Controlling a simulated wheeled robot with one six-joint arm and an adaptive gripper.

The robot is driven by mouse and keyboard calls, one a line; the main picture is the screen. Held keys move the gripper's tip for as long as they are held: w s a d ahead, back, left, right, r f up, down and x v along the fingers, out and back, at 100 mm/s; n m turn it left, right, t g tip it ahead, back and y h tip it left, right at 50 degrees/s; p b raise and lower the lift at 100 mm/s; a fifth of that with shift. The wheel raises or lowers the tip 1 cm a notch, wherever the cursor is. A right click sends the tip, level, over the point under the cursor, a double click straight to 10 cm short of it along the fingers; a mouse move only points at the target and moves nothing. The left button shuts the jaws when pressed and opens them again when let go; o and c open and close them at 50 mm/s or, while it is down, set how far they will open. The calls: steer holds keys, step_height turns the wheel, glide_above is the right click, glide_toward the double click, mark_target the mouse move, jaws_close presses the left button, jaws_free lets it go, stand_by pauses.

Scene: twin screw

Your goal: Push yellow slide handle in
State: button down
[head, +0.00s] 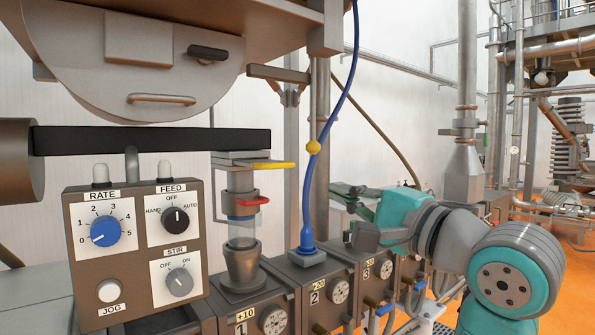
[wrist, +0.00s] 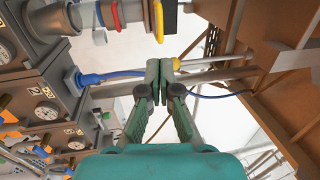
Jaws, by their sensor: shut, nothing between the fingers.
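The yellow slide handle (head: 272,166) sticks out to the right from a flat grey slide plate (head: 236,156). The plate sits at the top of the feed pipe, just under a long black bar. My gripper (head: 345,190) is to the right of the handle and a little lower in the head view, apart from it, with the blue hose between them in the picture. In the wrist view the closed fingertips (wrist: 159,72) point at the top edge, where the yellow handle (wrist: 159,20) shows beyond them. Nothing is held.
A control box (head: 138,250) stands at the left front. Numbered units with gauges line the lower middle. A hopper drum hangs above.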

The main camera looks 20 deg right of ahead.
glide_toward(269, 162)
steer(key=x, duration=0.2)
steer(key=shift+w+a+r, duration=0.15)
steer(key=shift+w+r, duration=0.05)
steer(key=shift+w, duration=0.1)
stand_by(0.5)
steer(key=x, duration=0.2)
steer(key=f+x, duration=0.1)
steer(key=x, duration=0.4)
steer(key=shift+w+f, duration=0.1)
steer(key=shift+w, duration=0.2)
steer(key=shift+f, duration=0.1)
